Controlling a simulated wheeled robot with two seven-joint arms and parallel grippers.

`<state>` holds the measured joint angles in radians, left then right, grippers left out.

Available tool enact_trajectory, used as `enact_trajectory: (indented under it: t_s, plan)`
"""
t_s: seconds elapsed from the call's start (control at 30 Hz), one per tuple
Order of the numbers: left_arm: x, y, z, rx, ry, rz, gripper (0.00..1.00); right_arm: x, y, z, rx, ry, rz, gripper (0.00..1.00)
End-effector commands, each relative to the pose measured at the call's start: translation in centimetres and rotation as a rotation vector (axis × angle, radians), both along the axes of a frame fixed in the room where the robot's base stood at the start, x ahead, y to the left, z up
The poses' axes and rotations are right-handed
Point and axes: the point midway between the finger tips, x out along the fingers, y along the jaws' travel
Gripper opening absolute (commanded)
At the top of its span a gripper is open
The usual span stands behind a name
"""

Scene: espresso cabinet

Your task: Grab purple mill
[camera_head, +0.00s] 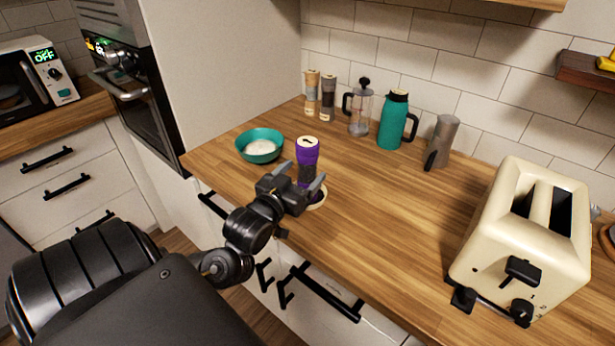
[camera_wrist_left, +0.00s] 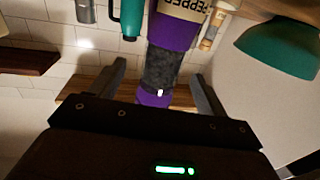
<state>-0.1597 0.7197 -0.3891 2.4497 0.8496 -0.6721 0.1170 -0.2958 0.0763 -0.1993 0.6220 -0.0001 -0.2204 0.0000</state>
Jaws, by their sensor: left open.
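The purple mill (camera_head: 307,152) stands upright on the wooden counter near its front edge, with a purple top and a dark middle. My left gripper (camera_head: 303,185) is open at the mill's lower part, with its fingers toward either side of it. In the left wrist view the mill (camera_wrist_left: 160,68) appears upside down, with part of a "PEPPER" label showing. It lies between the two open fingers of the left gripper (camera_wrist_left: 160,85), with gaps visible on both sides. The mill's lower part is partly hidden by the gripper in the head view. My right gripper is not in view.
A teal bowl (camera_head: 260,147) with white contents stands just left of the mill. Two other mills, a French press (camera_head: 360,110), a teal flask (camera_head: 394,122) and a grey jug (camera_head: 441,143) stand along the wall. A cream toaster (camera_head: 500,245) is at right. The middle counter is clear.

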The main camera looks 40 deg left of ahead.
Motion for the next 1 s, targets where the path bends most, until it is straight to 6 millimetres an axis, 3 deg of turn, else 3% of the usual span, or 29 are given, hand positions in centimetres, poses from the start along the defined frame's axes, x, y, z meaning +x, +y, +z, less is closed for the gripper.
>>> enact_trajectory:
  t_s: [0.17, 0.43, 0.73, 1.0]
  plan:
    - [0.8, 0.2, 0.2, 0.002, -0.001, -0.001, 0.76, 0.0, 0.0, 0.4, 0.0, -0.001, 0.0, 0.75]
    - [4.5, 1.0, 0.1, 0.002, -0.001, -0.001, 0.76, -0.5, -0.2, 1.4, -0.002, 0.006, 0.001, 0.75]
    - [5.1, 1.1, -0.1, 0.0, 0.0, -0.002, 0.76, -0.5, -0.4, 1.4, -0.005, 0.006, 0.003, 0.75]
    - [5.1, 1.1, -0.1, 0.0, 0.0, -0.003, 0.43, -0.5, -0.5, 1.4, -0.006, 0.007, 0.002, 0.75]
